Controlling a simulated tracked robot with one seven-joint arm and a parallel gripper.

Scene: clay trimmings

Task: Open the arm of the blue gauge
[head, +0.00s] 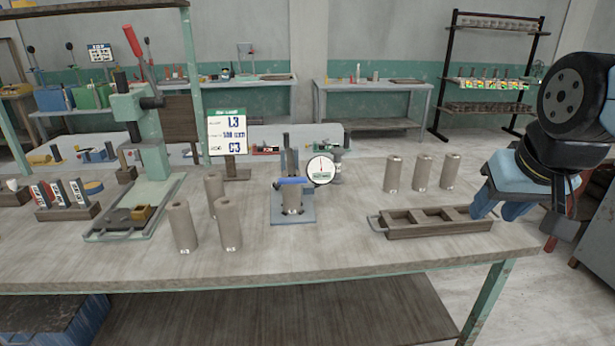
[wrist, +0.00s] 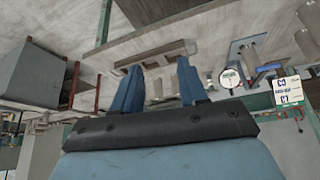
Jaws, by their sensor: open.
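The blue gauge (head: 307,218) stands mid-table with a blue base plate, grey uprights and a round white dial (head: 321,171) at its right. Its blue arm (head: 293,181) lies level across the top of a grey-brown cylinder (head: 292,200) in the gauge. In the wrist view the gauge's dial (wrist: 231,78) and blue arm (wrist: 269,68) appear at the right, seen upside down. My gripper (head: 500,212) is at the right, by the right end of the wooden rack, well away from the gauge. Its blue fingers (wrist: 158,72) are apart with nothing held between them.
A wooden rack (head: 430,231) lies between my gripper and the gauge. Cylinders (head: 422,173) stand behind it, and others (head: 228,224) stand left of the gauge. A green press (head: 150,150) with a red lever and a sign (head: 228,134) stand further left. The tabletop before the gauge is clear.

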